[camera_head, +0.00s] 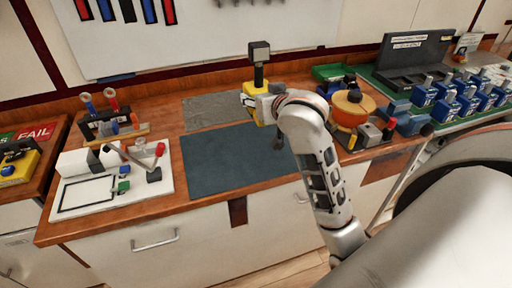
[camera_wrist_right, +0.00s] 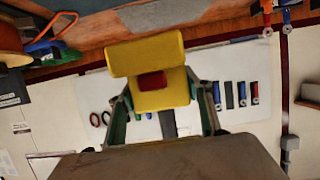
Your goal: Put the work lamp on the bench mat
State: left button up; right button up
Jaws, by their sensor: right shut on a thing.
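The work lamp (camera_head: 259,52) has a dark box-shaped head on a dark stem above a yellow lower part. My right gripper (camera_head: 264,98) is shut on the yellow part and holds the lamp upright over the back right part of the bench. In the right wrist view, a yellow body with a red patch (camera_wrist_right: 152,82) sits between the two fingers of my right gripper (camera_wrist_right: 163,103). The bench mat (camera_head: 225,165) is a flat dark blue-grey sheet, and its visible surface is bare. My right arm hides part of its right side. My left gripper is not in view.
A grey mesh sheet (camera_head: 212,113) lies behind the mat. Left of the mat is a white board (camera_head: 75,195) with small parts, with a tool rack (camera_head: 105,125) behind it. An orange spool (camera_head: 350,108) and a green tray (camera_head: 328,72) stand to the right.

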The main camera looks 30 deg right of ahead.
notch_tip(320, 180, down, 18)
jog(key=shift+r, duration=0.1)
dwell(0.4)
jog(key=shift+d+f, duration=0.1)
jog(key=shift+f, duration=0.1)
jog(key=o, duration=1.5)
jog(key=shift+s+r, duration=0.1)
jog(key=shift+r, duration=0.05)
jog(key=v, duration=1.2)
